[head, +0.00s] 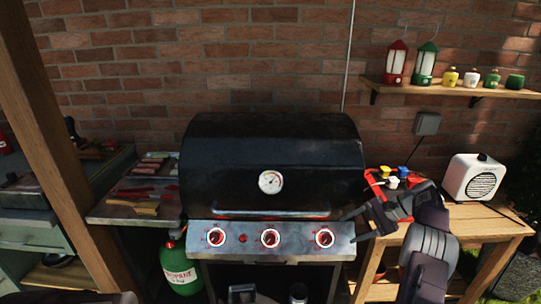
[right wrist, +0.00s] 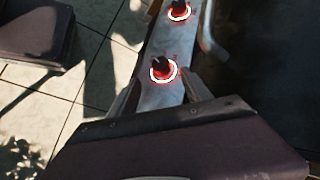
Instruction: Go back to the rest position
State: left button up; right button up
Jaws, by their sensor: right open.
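My right gripper (head: 351,227) is in front of the right end of the grill's control panel (head: 285,238), with its jaws apart and nothing between them. Its fingers point left, close to the right knob (head: 324,237); I cannot tell whether they touch the panel. In the right wrist view, red-lit knobs (right wrist: 163,70) and the metal panel show beyond the open fingers. The black grill (head: 270,150) has its lid closed. My left gripper does not show.
A wooden side table (head: 480,222) at the right holds a white speaker (head: 474,178) and a red tray with small coloured things. A side shelf (head: 112,212) with food stands left, above a green propane tank (head: 181,268). Lanterns stand on a wall shelf (head: 450,90). A wooden post (head: 58,150) rises at the left.

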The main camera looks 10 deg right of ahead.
jog(key=s+a+f+n+g+h, duration=0.2)
jog(key=s+a+n+g+h, duration=0.15)
jog(key=a, duration=0.85)
jog(key=s+a+f+n+t+h, duration=0.1)
jog(key=s+a+n+h, duration=0.1)
jog(key=s+a+n, duration=0.45)
jog(key=s+a+f+n+t+h, duration=0.1)
jog(key=s+a+f+n+h, duration=0.15)
jog(key=s, duration=0.75)
notch_tip(320, 180, up, 8)
jog(key=s+a+g+p, duration=0.1)
jog(key=s+p, duration=0.1)
jog(key=p, duration=0.6)
jog(key=shift+s+g, duration=0.35)
jog(key=shift+a+f, duration=0.1)
jog(key=shift+f, duration=0.05)
